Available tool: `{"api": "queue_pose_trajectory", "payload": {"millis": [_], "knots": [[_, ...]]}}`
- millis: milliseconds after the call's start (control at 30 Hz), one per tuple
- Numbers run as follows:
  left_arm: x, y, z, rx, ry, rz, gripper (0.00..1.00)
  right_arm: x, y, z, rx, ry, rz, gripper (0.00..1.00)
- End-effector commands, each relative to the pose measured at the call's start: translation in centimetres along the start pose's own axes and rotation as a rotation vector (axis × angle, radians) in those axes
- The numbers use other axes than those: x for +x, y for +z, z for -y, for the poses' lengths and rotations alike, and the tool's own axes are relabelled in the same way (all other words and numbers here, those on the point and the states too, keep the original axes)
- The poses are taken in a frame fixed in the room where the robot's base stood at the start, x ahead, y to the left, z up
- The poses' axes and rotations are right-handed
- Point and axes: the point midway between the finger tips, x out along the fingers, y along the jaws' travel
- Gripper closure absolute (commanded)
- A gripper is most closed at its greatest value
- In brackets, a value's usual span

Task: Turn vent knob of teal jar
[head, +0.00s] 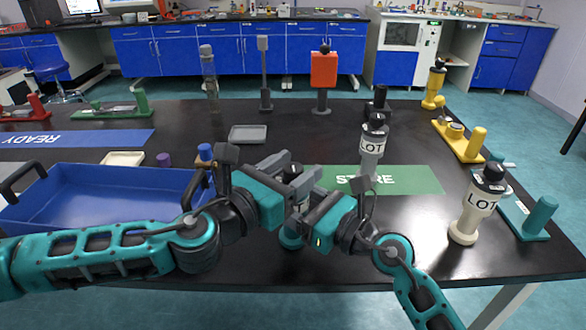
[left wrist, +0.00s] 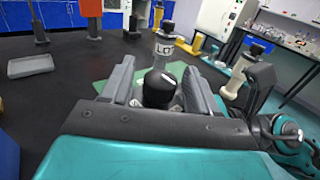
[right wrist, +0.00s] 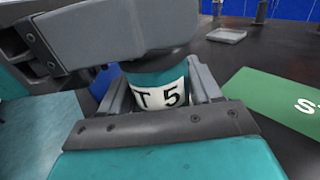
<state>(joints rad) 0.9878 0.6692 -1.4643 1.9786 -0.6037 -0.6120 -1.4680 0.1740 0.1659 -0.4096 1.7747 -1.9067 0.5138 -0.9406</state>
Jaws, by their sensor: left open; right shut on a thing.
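The teal jar (head: 291,240) stands upright near the table's front, mostly hidden behind both my grippers. My right gripper (head: 306,205) is shut on the jar's body, with a finger on each side of the label. The black vent knob (left wrist: 158,88) has a small white mark and sits between the fingers of my left gripper (left wrist: 158,82). The left gripper is open, with gaps visible beside the knob. In the head view the left gripper (head: 290,172) is above the right one.
A blue tray (head: 110,180) stands at the left. A green "STORE" mat (head: 415,180) lies to the right, with a grey "LOT" jar (head: 371,150) by it. A cream "LOT" jar (head: 474,212) stands further right. A grey dish (head: 248,134) lies behind the grippers.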

Motion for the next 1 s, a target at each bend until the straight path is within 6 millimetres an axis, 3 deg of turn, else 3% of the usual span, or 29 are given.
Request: {"api": "queue_pose_trajectory", "payload": {"millis": [567,1000], "knots": [[-0.04,0.00,-0.04,0.000,0.001,0.000,0.91,-0.02,-0.04,0.04,0.000,-0.001,-0.001,0.72],[0.03,0.03,-0.19,0.000,-0.101,0.003,0.91,-0.02,-0.04,0.02,0.001,0.000,-0.001,0.72]]}}
